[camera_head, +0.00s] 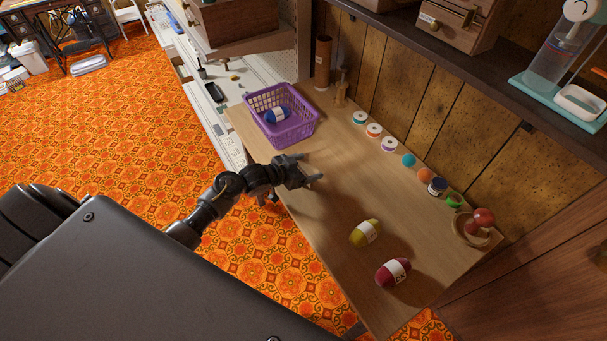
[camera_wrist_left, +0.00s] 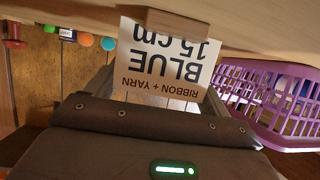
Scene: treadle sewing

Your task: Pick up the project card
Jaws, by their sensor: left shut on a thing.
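The project card (camera_wrist_left: 165,60) is white and reads "BLUE 15 cm" and "RIBBON + YARN", upside down in the left wrist view. A small wooden block (camera_wrist_left: 178,23) lies across its far edge; whether they are joined I cannot tell. My left gripper (camera_wrist_left: 163,88) is shut on the card; its fingertips are partly hidden. In the head view my left gripper (camera_head: 312,174) is at the table's left edge, and I cannot make out the card there. My right gripper is not in view.
A purple basket (camera_head: 284,128) with a blue yarn ball (camera_head: 277,115) stands beyond the gripper on the wooden table (camera_head: 330,215). Yellow yarn (camera_head: 365,233) and red yarn (camera_head: 393,272) lie nearer. Several spools line the wall. A shelf (camera_head: 490,75) overhangs at the right.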

